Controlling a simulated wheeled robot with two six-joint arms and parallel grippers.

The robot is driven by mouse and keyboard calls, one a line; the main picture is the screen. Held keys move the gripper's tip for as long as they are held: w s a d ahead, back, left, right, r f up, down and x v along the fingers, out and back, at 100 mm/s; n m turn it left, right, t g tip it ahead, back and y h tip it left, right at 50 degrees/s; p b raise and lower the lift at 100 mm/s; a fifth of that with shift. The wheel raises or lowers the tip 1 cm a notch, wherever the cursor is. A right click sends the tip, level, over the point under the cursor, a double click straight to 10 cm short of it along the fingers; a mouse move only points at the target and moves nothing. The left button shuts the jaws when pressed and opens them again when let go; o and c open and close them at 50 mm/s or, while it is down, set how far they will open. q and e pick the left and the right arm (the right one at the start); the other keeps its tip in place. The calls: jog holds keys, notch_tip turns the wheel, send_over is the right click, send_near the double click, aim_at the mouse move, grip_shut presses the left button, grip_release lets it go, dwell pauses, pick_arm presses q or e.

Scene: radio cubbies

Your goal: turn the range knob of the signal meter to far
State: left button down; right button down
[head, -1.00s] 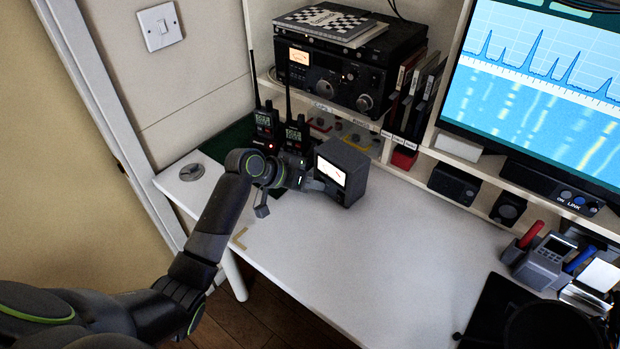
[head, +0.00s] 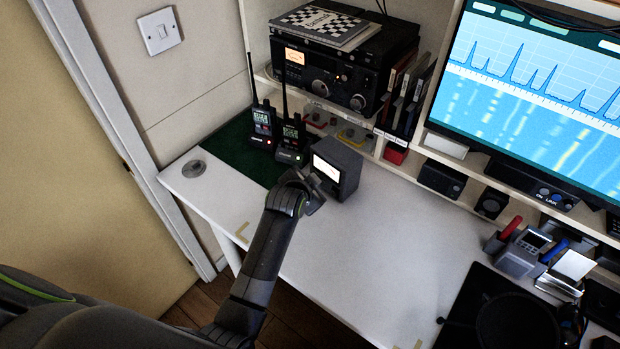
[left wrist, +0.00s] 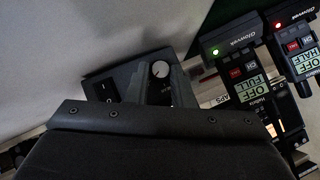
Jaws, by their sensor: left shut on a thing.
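The signal meter, a dark box with a lit white dial (head: 326,168), stands upright on the white desk. In the left wrist view its dark front (left wrist: 125,72) shows a rocker switch (left wrist: 106,88) and a range knob (left wrist: 160,69) with a pale cap. My left gripper (head: 311,191) is at the meter's lower front. In the left wrist view its fingers (left wrist: 161,86) are on both sides of the knob, shut on it. The knob's marks are mostly hidden or too small to read. My right gripper is not in view.
Two handheld radios (head: 264,125) (head: 291,140) stand on a green mat (head: 222,148), left of the meter. A shelf with a large radio (head: 325,75) is behind. The white desk (head: 370,240) is clear to the right, up to a black mat and pen holder.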

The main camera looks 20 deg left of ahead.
pick_arm(q)
jog(key=shift+d+m+t+y, duration=0.1)
jog(key=shift+m+t+y, duration=0.2)
jog(key=shift+t+y, duration=0.15)
jog(key=shift+f, duration=0.1)
jog(key=c, duration=1.3)
grip_release()
